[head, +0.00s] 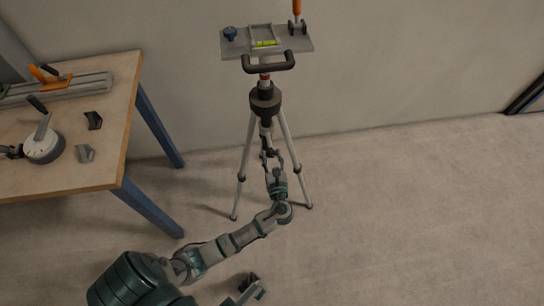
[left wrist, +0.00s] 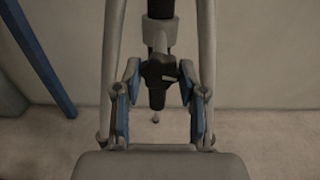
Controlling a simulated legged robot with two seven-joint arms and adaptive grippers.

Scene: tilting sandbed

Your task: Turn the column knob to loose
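The tripod stands upright on the floor, with a dark collar (head: 265,100) around its column. In the left wrist view, a dark knob-like part (left wrist: 158,70) sits at the column below a grey sleeve; I cannot tell its loose or tight setting. My left gripper (head: 270,155) reaches in between the tripod legs, below the collar. In the left wrist view, its blue-padded fingers (left wrist: 158,92) are spread, one on each side of the dark part, with visible gaps. A dark gripper-like end (head: 250,284), apparently my right one, is low in the head view; its fingers are unclear.
The tripod head carries a plate (head: 300,43) with a yellow-green level (head: 265,43), a blue knob (head: 230,33) and a dark handle (head: 268,64). A wooden workbench (head: 100,172) stands at the left. The wall is close behind; floor at right is clear.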

